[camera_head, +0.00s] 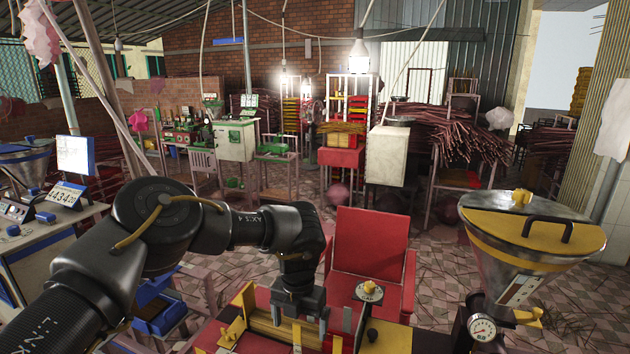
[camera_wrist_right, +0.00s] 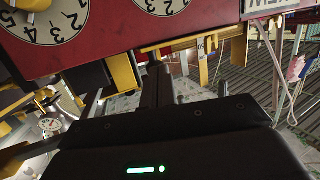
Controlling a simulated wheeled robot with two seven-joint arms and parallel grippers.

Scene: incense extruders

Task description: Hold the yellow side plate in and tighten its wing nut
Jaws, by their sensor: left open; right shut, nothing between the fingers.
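My left gripper (camera_head: 299,316) is open and points down at the red machine at the bottom of the head view. Its fingers straddle a yellow slatted block (camera_head: 272,332) between red walls; I cannot tell whether they touch it. A yellow upright plate (camera_head: 236,328) with small yellow fittings stands left of the gripper; it looks like the side plate. Which fitting is the wing nut is too small to tell. My right gripper (camera_wrist_right: 158,86) is shut and empty in the right wrist view, below a red panel (camera_wrist_right: 110,48). It is not visible in the head view.
A steel hopper with a yellow lid (camera_head: 535,235) and a pressure gauge (camera_head: 482,328) stand at the right. White number dials (camera_wrist_right: 52,22) sit close above my right gripper.

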